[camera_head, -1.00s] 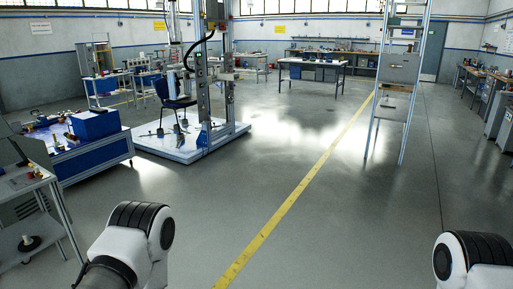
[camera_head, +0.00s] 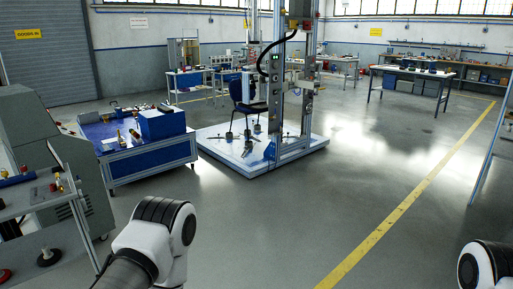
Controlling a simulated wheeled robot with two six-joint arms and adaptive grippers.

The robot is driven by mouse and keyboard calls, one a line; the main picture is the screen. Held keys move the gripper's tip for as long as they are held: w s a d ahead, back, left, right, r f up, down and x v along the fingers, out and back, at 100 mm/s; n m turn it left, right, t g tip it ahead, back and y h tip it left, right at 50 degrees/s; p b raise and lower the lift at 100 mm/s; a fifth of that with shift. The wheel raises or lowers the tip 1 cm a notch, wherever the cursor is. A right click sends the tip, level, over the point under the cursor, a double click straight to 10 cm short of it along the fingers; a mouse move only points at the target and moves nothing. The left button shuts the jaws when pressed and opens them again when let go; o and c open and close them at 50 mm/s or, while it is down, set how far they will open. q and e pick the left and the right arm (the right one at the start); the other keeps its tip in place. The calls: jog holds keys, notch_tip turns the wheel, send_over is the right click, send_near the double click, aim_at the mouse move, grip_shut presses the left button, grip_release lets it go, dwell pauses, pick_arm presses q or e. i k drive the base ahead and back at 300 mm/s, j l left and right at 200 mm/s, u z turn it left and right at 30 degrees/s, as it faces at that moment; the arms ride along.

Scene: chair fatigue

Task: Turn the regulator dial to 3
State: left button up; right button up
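I cannot make out the regulator dial at this distance. The chair test rig (camera_head: 305,85) stands upright on a white platform (camera_head: 225,160) in the middle distance. A dark blue chair (camera_head: 243,92) is on the platform. A small control box with a red part (camera_head: 299,14) sits high on the rig. Small brass-coloured fittings (camera_head: 120,137) show on the blue cart at left, too small to read. Only links of my two arms show at the bottom left and bottom right. Neither gripper is in view.
A blue cart (camera_head: 150,163) with a blue box (camera_head: 162,124) stands left of the platform. A grey console bench (camera_head: 40,195) is at the near left. Workbenches (camera_head: 420,70) line the back. The floor ahead is clear, with a yellow line (camera_head: 385,225) at right.

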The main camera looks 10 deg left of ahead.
aim_at(82, 201)
jog(key=i+l+u, duration=0.15)
jog(key=i+u, duration=0.15)
jog(key=u, duration=0.15)
jog(key=i+l+u, duration=0.25)
jog(key=u, duration=0.2)
jog(key=i+l+u, duration=0.2)
jog(key=u, duration=0.25)
jog(key=i+l+u, duration=0.15)
jog(key=l+u, duration=0.75)
jog(key=i+l, duration=0.5)
jog(key=i+l+u, duration=0.15)
jog(key=i+l, duration=0.8)
jog(key=l, duration=0.15)
jog(key=i+l+u, duration=0.1)
jog(key=i+l, duration=0.35)
jog(key=l, duration=0.15)
jog(key=i+l+u, duration=0.1)
jog(key=i+l, duration=0.35)
jog(key=l, duration=0.15)
